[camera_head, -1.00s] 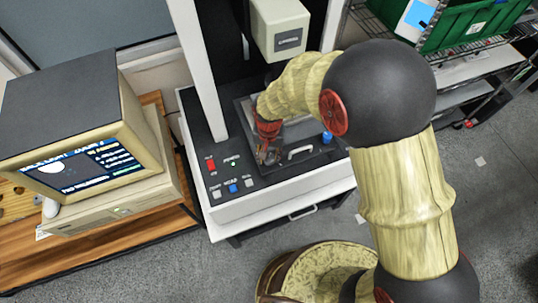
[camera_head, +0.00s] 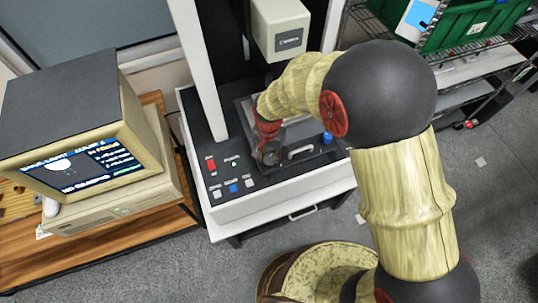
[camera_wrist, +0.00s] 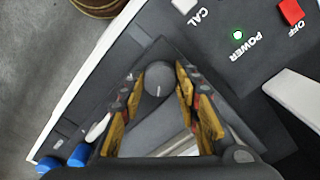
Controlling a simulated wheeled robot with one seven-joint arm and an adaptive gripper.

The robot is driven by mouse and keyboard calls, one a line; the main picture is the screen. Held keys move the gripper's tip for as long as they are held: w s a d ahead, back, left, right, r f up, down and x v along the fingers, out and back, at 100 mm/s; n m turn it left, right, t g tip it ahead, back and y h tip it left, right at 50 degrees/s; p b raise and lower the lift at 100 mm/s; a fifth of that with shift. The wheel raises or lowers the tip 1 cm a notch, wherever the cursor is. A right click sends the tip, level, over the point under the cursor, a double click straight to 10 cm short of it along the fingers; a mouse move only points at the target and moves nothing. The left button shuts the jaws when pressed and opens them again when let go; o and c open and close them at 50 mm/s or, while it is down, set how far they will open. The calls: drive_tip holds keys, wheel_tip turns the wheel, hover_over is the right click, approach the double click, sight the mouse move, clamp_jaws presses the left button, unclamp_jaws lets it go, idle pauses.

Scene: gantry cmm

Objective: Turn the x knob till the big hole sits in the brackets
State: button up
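My gripper (camera_head: 267,154) reaches down to the near left of the measuring machine's dark stage. In the wrist view its yellow fingers (camera_wrist: 160,88) stand on both sides of a round dark knob (camera_wrist: 157,78) with a short white mark, closely enough to look shut on it. I take this as the x knob; no label on it is readable. In the head view my gripper hides it. The monitor screen (camera_head: 90,168) shows a pale round blob (camera_head: 66,164) left of the middle on a dark field, with small text at right. The brackets are too small to make out.
Left of the stage are a red switch (camera_head: 211,165), a lit green power light (camera_head: 234,163) and several buttons. A blue knob (camera_head: 327,138) and a pale handle (camera_head: 300,152) are at right. A white column (camera_head: 200,75) and the measuring head (camera_head: 280,28) rise close by.

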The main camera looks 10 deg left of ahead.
sight(269, 157)
drive_tip(key=o, duration=0.5)
drive_tip(key=shift+c, duration=0.2)
drive_tip(key=shift+r, duration=0.1)
wheel_tip(269, 157, up, 12)
idle(0.3)
idle(0.5)
